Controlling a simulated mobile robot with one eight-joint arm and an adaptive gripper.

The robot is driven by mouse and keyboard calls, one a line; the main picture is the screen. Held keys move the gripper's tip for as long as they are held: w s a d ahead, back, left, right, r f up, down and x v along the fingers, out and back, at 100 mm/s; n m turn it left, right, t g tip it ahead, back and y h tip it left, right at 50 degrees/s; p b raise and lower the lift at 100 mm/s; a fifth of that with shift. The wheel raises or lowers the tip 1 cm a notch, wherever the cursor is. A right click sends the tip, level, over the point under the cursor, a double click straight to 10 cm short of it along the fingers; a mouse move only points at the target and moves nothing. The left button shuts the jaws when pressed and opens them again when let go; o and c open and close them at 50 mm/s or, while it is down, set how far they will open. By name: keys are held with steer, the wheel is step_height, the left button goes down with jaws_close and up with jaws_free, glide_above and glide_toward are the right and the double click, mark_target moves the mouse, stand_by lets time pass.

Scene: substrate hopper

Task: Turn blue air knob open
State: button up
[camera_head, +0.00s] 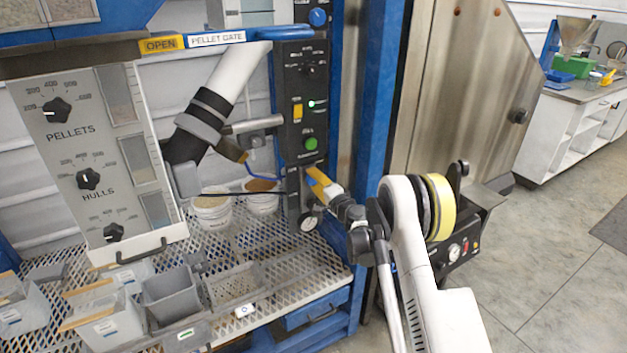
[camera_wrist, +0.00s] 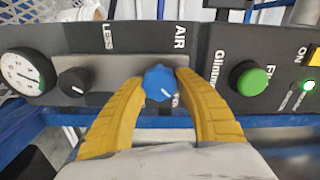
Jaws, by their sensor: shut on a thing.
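The blue air knob (camera_wrist: 159,83) sits on the dark control panel under the white "AIR" label in the wrist view. It has a white pointer line aimed toward the lower right. My gripper (camera_wrist: 160,88) has its two yellow fingers on either side of the knob, shut on it. In the head view my gripper (camera_head: 318,182) reaches the lower part of the vertical panel (camera_head: 293,130). The air knob is hidden there behind the fingers.
A pressure gauge (camera_wrist: 22,75) and a black knob (camera_wrist: 75,81) lie left of the air knob. A green button (camera_wrist: 250,79) lies to its right. A blue post (camera_head: 372,140) stands close right of the panel.

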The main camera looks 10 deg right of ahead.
stand_by(0.4)
steer(key=o, duration=1.2)
steer(key=v, duration=1.2)
